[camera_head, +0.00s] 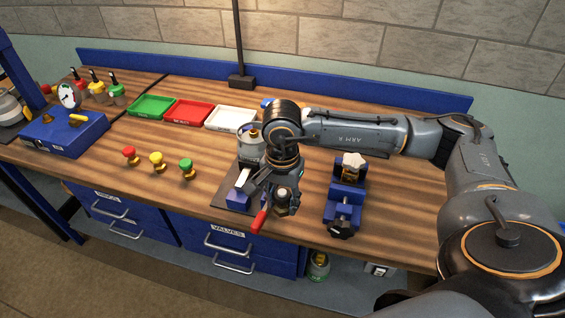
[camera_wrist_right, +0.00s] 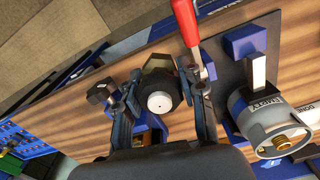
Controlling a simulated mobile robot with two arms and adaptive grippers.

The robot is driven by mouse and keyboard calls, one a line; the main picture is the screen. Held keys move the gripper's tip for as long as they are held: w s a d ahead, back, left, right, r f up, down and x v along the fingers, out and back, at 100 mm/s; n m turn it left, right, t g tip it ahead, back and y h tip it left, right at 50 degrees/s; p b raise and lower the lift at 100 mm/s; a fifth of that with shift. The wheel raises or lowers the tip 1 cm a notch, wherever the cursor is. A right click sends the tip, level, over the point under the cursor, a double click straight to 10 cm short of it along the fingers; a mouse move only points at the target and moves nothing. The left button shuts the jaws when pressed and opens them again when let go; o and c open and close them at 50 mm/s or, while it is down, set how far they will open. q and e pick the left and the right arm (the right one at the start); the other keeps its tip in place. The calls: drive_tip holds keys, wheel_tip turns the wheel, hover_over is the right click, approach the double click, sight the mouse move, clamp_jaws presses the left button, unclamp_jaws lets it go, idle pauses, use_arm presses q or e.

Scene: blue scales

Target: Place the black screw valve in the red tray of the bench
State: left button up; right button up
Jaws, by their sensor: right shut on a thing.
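The black screw valve (camera_wrist_right: 159,84), dark with a round white centre, is between the two fingers of my right gripper (camera_wrist_right: 163,96) in the wrist view. The right gripper (camera_head: 273,186) is shut on it. In the head view the valve (camera_head: 283,207) shows partly below the fingers, over the front of the bench; I cannot tell its exact height. The red tray (camera_head: 189,112) lies further back and to the left, between the green tray (camera_head: 152,106) and the white tray (camera_head: 231,118). The red tray looks empty. My left gripper is not in view.
A red-handled clamp (camera_head: 259,221) and a grey canister (camera_head: 248,147) are close beside the gripper. A blue vise (camera_head: 345,207) stands to the right. Red, yellow (camera_head: 156,160) and green knobbed valves stand in front of the trays. A black post (camera_head: 241,81) rises behind them.

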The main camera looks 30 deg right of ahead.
drive_tip(key=s+a+f+n, duration=0.7)
drive_tip(key=s+f+n, duration=0.2)
drive_tip(key=f+n, duration=0.1)
drive_tip(key=shift+f+n, duration=0.3)
drive_tip(key=shift+n, duration=0.5)
